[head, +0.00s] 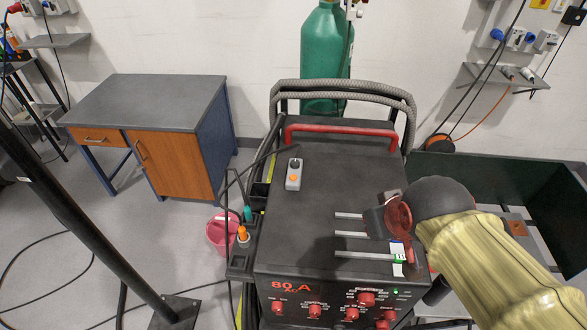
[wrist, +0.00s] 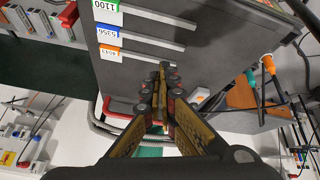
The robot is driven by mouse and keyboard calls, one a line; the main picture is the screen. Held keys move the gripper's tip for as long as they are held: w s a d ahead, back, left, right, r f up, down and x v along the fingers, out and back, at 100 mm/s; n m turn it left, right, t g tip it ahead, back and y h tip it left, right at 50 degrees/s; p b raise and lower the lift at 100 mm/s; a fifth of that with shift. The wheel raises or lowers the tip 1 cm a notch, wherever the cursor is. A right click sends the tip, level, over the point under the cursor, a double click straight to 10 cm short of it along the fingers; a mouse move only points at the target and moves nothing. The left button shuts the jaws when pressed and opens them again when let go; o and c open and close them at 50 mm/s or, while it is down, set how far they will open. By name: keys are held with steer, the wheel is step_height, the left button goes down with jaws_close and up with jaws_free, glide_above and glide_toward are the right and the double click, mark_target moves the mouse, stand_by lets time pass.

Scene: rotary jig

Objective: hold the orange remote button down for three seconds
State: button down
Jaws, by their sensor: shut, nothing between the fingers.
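The remote (head: 293,174) is a small light-grey box with an orange button (head: 293,178) and a dark round part above it. It lies on the back left of the black welding machine's top (head: 325,190). In the wrist view the remote (wrist: 199,96) shows small and pale, just right of the fingers. My gripper (head: 376,222) is over the right side of the machine top, well to the right of the remote and apart from it. In the wrist view my gripper (wrist: 163,70) has its fingertips together, with nothing between them.
Three metal rods with coloured labels (head: 365,255) lie on the machine top below my gripper. A red handle (head: 340,130) and grey hoses stand behind. A torch with an orange tip (head: 242,235) is at the left side. The top around the remote is clear.

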steer(key=w+r+n+t+p, duration=0.1)
steer(key=w+r+n+p, duration=0.1)
steer(key=w+r+p, duration=0.3)
steer(key=w+n+p, duration=0.1)
steer(key=w+p, duration=0.1)
steer(key=w, duration=0.4)
steer(key=n+y+p, duration=0.5)
steer(key=n+p, duration=0.6)
steer(key=p, duration=1.2)
glide_above(292, 178)
step_height(292, 178, down, 6)
steer(key=r, duration=0.1)
steer(key=shift+s+a+f+t, duration=0.1)
steer(key=shift+f+t, duration=0.2)
step_height(292, 178, down, 9)
steer(key=b, duration=0.7)
steer(key=shift+r, duration=0.15)
steer(key=shift+f+b, duration=0.45)
